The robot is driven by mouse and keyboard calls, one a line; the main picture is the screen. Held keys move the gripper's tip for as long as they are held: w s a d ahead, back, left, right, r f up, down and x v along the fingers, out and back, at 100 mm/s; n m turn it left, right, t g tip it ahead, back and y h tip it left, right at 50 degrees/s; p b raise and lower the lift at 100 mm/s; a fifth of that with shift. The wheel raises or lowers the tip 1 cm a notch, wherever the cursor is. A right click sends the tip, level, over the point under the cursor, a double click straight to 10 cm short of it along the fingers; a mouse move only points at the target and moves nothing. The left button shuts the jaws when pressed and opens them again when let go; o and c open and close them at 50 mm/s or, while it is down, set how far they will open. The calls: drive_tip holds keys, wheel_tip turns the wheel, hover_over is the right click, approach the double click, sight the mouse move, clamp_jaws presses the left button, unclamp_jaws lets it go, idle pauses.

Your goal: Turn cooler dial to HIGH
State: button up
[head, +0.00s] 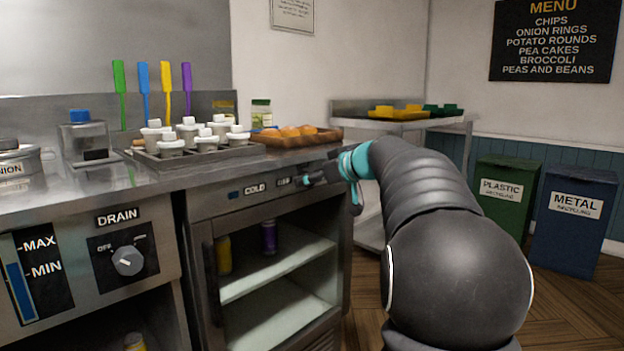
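The cooler (222,205) stands under the counter in the middle of the head view, with a "COLD" label (255,188) on its front panel. A smaller label to the right of it is too small to read. My gripper (318,176), dark with teal parts, is at the right end of this panel, close to its face. The cooler dial cannot be made out clearly; the gripper and arm cover that end of the panel. Whether the fingers touch or hold the dial, and how it is set, I cannot tell.
A drain dial (128,261) is on the left unit. On the counter stand a tray of white-lidded pots (205,140) and a brown tray (325,136) of orange items. A side table (455,125) and recycling bins (569,222) stand to the right. The cooler shelves (275,268) are visible inside.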

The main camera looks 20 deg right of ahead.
drive_tip(key=shift+w, duration=0.1)
drive_tip(key=c, duration=1.1)
drive_tip(key=shift+c, duration=0.2)
drive_tip(key=shift+f, duration=0.1)
drive_tip(key=shift+d+f+m+t+y+p, duration=0.1)
drive_tip(key=shift+m+t+y+p, duration=0.7)
drive_tip(key=shift+m, duration=3.25)
drive_tip(key=shift+a+f+m+t+y+p, duration=0.15)
drive_tip(key=shift+m+t+y, duration=1.15)
drive_tip(key=shift+m, duration=2.8)
drive_tip(key=shift+d+f+m+t+y+p, duration=0.15)
drive_tip(key=shift+m+t+y+p, duration=0.3)
drive_tip(key=shift+m+y, duration=2.45)
drive_tip(key=m+h, duration=0.2)
drive_tip(key=shift+m, duration=0.35)
